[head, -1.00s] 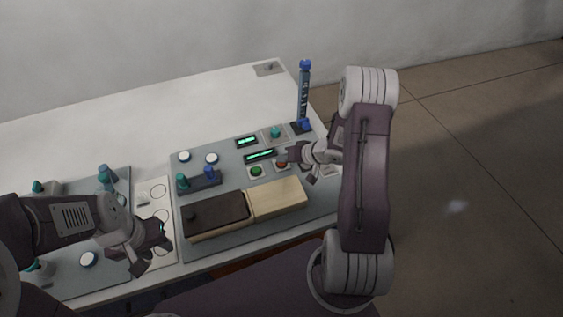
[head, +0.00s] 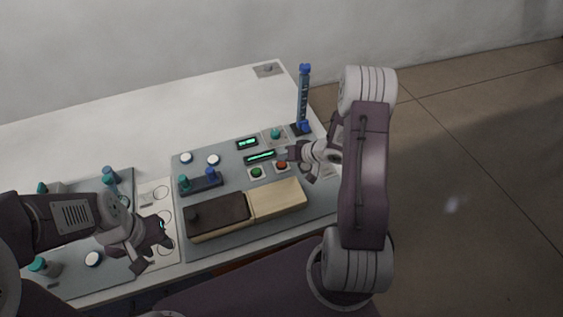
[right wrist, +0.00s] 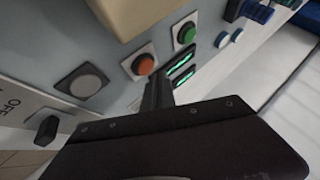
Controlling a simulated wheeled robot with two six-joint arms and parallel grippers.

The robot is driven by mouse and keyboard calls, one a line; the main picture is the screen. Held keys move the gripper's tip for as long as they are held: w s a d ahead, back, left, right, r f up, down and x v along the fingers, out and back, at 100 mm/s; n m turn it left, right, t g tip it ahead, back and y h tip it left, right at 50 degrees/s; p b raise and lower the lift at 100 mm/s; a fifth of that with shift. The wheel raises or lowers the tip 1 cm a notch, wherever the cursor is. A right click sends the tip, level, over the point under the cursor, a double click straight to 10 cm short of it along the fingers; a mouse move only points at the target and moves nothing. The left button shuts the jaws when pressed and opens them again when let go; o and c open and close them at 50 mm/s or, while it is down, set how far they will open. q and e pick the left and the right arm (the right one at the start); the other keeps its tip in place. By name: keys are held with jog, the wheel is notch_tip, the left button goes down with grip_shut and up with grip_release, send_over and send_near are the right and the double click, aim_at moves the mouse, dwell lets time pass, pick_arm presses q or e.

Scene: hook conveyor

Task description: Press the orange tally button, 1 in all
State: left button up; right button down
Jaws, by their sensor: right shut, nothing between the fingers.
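The orange button (head: 281,165) sits on a white square plate on the grey panel, just right of a green button (head: 257,172). It also shows in the right wrist view (right wrist: 143,65), uncovered. My right gripper (head: 291,154) is shut and empty, close to the orange button on its far right side. In the right wrist view its fingertips (right wrist: 156,88) are beside the button and look apart from it. My left gripper (head: 157,256) hangs over the left part of the panels with its fingers apart, empty.
Two lit green displays (head: 260,156) lie behind the buttons. A beige and dark brown box (head: 276,199) stands in front. A blue post (head: 304,95) rises at the back right. A grey round button (right wrist: 84,86) is near in the right wrist view.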

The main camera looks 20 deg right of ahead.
aim_at(284, 165)
notch_tip(284, 165, up, 5)
jog(key=p, duration=0.6)
jog(key=shift+r, duration=0.1)
dwell(0.6)
